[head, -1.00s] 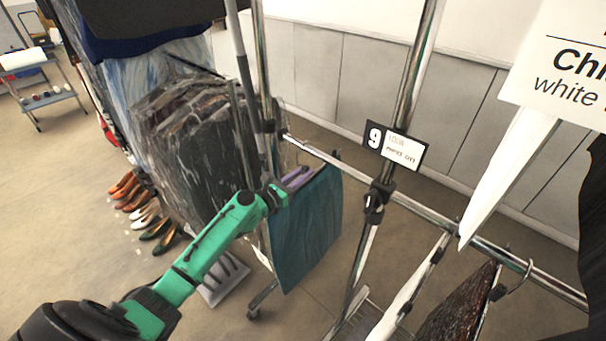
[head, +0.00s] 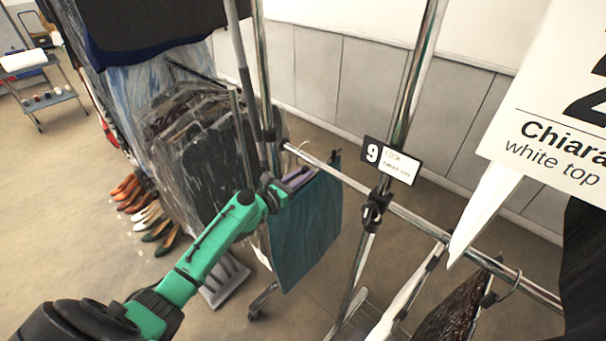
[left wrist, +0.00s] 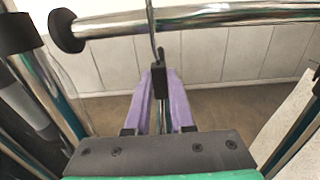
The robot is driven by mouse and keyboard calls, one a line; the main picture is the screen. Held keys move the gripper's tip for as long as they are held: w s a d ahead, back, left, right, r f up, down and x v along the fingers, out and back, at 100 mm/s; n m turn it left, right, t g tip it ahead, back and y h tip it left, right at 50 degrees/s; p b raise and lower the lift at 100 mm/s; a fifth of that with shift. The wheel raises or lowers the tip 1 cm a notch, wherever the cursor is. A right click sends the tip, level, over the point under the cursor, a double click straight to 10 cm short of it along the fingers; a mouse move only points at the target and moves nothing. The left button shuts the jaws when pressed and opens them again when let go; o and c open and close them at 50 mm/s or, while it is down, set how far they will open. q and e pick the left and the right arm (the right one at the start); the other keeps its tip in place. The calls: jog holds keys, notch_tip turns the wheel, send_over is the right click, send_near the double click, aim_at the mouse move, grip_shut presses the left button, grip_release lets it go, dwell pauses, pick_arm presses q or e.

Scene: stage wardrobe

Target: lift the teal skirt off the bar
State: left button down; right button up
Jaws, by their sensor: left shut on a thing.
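The teal skirt (head: 308,235) hangs below the left end of the chrome bar (head: 345,179) in the head view. My left gripper (head: 300,177) is at the top of the skirt, just under the bar. In the left wrist view its purple fingers (left wrist: 160,88) are shut on the dark neck of the skirt's hanger. The thin metal hanger hook (left wrist: 152,28) rises from the fingers and crosses the bar (left wrist: 215,17) close to its end knob. I cannot tell whether the hook bears on the bar. The skirt's cloth is out of the wrist view. My right gripper is not visible.
An upright post (head: 404,95) with a number 9 card (head: 391,160) stands right of the skirt. Bagged garments (head: 195,140) hang close on the left, with shoes (head: 150,215) below. A large white name card (head: 560,120) and other hanging clothes crowd the right.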

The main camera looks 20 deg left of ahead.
pick_arm(q)
jog(key=shift+p+v, duration=0.3)
jog(key=shift+v, duration=3.75)
jog(key=shift+s+a, duration=0.15)
jog(key=shift+s, duration=0.2)
jog(key=p+v, duration=0.1)
jog(key=v, duration=4.6)
jog(key=shift+a+p, duration=0.2)
jog(key=shift+p, duration=0.2)
